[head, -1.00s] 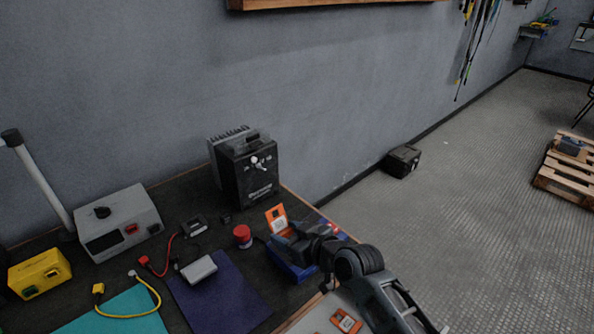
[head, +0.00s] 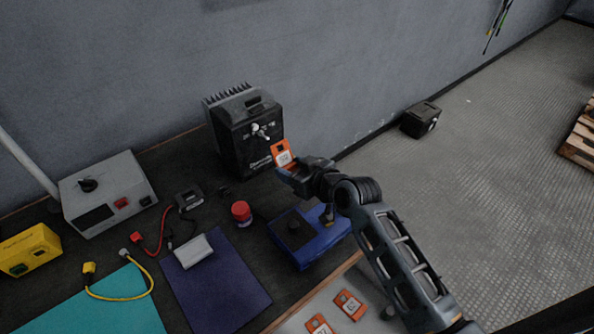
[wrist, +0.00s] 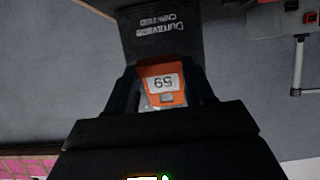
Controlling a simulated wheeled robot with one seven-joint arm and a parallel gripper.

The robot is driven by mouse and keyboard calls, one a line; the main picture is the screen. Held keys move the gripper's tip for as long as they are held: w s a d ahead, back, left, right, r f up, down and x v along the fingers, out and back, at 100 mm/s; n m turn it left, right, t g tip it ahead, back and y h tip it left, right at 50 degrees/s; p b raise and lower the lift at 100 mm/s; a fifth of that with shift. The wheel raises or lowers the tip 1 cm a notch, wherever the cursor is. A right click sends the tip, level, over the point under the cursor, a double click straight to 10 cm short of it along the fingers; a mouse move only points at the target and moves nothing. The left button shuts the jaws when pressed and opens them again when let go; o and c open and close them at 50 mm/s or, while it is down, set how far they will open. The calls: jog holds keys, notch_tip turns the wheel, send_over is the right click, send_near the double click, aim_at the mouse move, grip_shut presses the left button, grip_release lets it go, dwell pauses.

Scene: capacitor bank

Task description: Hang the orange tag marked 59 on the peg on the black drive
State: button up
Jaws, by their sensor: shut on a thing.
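My gripper (head: 289,172) is shut on the orange tag (head: 283,153), holding it upright in front of the right side of the black drive (head: 247,152). In the wrist view the tag (wrist: 162,82) sits between the fingers and its label reads 59, upside down. The black drive (wrist: 158,33) shows behind it there with its white lettering. The peg (head: 262,133) sticks out of the drive's upper front, a little left of and above the tag. The tag looks apart from the peg. The peg cannot be made out in the wrist view.
Two more orange tags (head: 349,304) lie on a light surface at the front. A blue box (head: 322,240) stands below my arm, with a red button (head: 241,211) to its left. A grey box (head: 107,193), yellow box (head: 29,250) and cables occupy the left.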

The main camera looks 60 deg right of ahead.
aim_at(284, 160)
jog(key=shift+w+d+f+b, duration=0.15)
jog(key=shift+w+d, duration=0.1)
jog(key=shift+w, duration=0.55)
jog(key=shift+w+d+b, duration=0.1)
jog(key=shift+w+d, duration=0.1)
jog(key=shift+w, duration=0.65)
jog(key=shift+w+d+f+b, duration=0.15)
jog(key=shift+w+d, duration=0.1)
jog(key=shift+w, duration=0.55)
jog(key=shift+b+x, duration=0.3)
jog(key=shift+x, duration=0.45)
jog(key=shift+w+r, duration=0.1)
jog(key=shift+r, duration=0.05)
jog(key=o, duration=1.1)
jog(key=shift+b+v, duration=0.3)
jog(key=shift+v, duration=3.6)
